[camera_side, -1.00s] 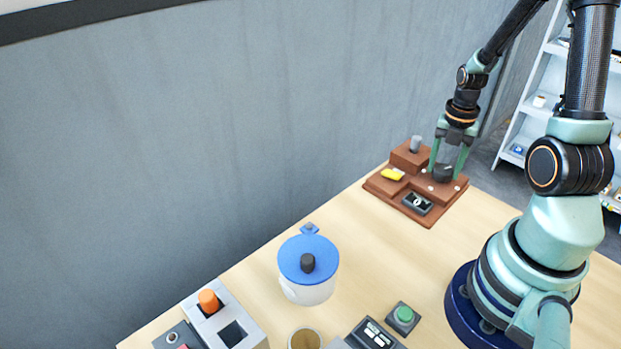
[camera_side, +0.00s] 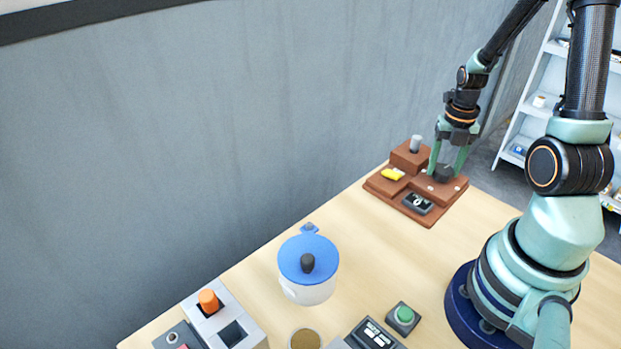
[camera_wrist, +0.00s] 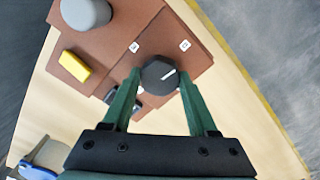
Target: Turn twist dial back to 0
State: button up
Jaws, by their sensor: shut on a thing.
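The twist dial is a dark knob (camera_side: 443,173) on the right part of a brown board (camera_side: 428,219) at the table's far end. In the wrist view the dial (camera_wrist: 158,74) shows a white pointer line that points up and to the right. Two small white marked labels (camera_wrist: 184,45) lie just beyond the dial; their figures are too small to read. My gripper (camera_side: 447,174) reaches down over the dial. In the wrist view its two green fingers stand on either side of the dial, shut on it.
The board also bears a grey cylinder (camera_side: 415,144), a yellow piece (camera_side: 392,174) and a small black display (camera_side: 417,204). A blue-lidded white pot (camera_side: 308,265), a green button (camera_side: 404,315) and a grey box with an orange knob (camera_side: 208,301) stand nearer. The middle table is clear.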

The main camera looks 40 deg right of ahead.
aim_at(441, 169)
jog(key=o, duration=1.4)
jog(key=shift+r, duration=0.1)
notch_tip(441, 169, up, 12)
jog(key=shift+a, duration=0.1)
jog(key=shift+w+a+r+m+t, duration=0.85)
jog(key=shift+a+r+m, duration=0.5)
jog(key=shift+a+m, duration=2.55)
jog(key=shift+w+a+r+m+t, duration=0.65)
jog(key=shift+a+r+m+t, duration=0.55)
jog(key=shift+a+m, duration=2.75)
jog(key=shift+w+a+r+m+t, duration=0.75)
jog(key=shift+a+r+m, duration=0.75)
jog(key=shift+a+m, duration=2.4)
